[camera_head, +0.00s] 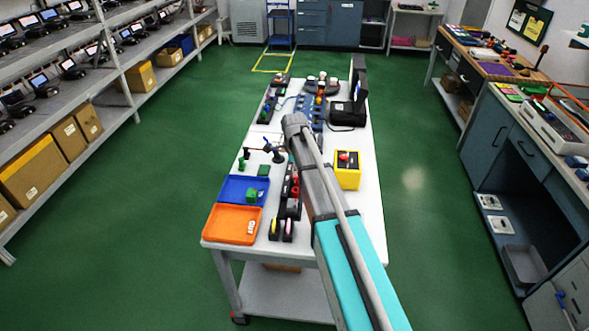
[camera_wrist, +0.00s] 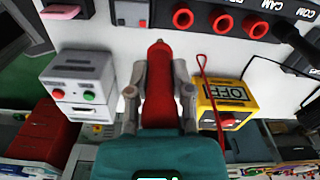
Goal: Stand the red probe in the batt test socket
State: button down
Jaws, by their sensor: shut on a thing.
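In the wrist view my gripper (camera_wrist: 158,75) is shut on the red probe (camera_wrist: 159,92). The probe tip is apart from the rings, below and left of the left one. Labels are partly cut off; I cannot tell which socket is batt. In the head view my arm hides the fingers and probe.
A grey box with green and red buttons (camera_wrist: 78,88) stands left of the gripper, a yellow box marked OFF (camera_wrist: 229,97) right. In the head view, orange (camera_head: 233,238) and blue (camera_head: 229,194) trays lie on the white table (camera_head: 373,215).

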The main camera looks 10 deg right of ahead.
jog(key=w, duration=0.2)
jog(key=w+d+f, duration=0.1)
jog(key=shift+w+b, duration=0.3)
jog(key=shift+w, duration=0.05)
jog(key=shift+f, duration=0.2)
jog(key=shift+f+b, duration=2.5)
jog(key=shift+b, duration=0.2)
jog(key=shift+f+b, duration=1.7)
jog(key=shift+f, duration=0.05)
jog(key=shift+c, duration=2.2)
grip_release()
jog(key=shift+r, duration=0.15)
